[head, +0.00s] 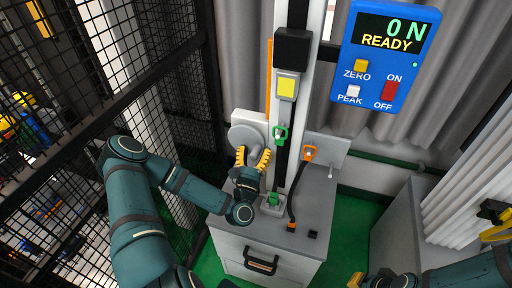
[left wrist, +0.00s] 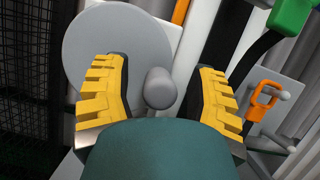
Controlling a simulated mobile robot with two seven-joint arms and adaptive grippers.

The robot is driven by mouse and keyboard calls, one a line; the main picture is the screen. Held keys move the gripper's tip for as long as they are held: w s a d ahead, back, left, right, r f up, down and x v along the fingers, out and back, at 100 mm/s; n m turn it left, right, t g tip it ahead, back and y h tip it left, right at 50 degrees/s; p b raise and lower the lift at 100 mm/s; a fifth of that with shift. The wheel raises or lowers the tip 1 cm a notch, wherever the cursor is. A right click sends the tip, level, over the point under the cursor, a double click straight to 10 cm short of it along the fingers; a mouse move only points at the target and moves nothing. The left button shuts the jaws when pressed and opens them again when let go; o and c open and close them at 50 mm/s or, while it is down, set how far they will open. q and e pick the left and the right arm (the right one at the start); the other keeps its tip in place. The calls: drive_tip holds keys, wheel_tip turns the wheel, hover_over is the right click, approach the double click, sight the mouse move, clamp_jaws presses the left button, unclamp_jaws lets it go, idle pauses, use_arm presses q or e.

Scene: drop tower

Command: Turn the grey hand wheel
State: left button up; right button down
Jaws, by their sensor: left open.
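The grey hand wheel (head: 245,136) is a round disc on a pale plate at the left of the tower. In the left wrist view the wheel (left wrist: 112,48) fills the upper left, and its knob-like handle (left wrist: 160,88) points towards the camera. My left gripper (head: 252,158) is open in front of the wheel. In the left wrist view, the yellow-padded fingers of the gripper (left wrist: 158,84) stand on either side of the handle, with gaps on both sides. My right gripper (head: 355,281) shows only as a yellow tip at the bottom edge.
The tower column (head: 283,145) rises from a grey cabinet (head: 262,238). A green clip (head: 280,134) and an orange hook (head: 310,153) are right of the wheel. A blue panel (head: 345,75) reads "0 N READY". Black mesh fencing (head: 120,90) stands left.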

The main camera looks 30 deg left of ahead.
use_arm(q)
drive_tip(key=shift+w+a+r, duration=0.2)
drive_tip(key=shift+w, duration=0.2)
clamp_jaws()
drive_tip(key=shift+f+m+h+b, duration=0.2)
drive_tip(key=shift+m+h+b, duration=0.2)
drive_tip(key=shift+m, duration=0.1)
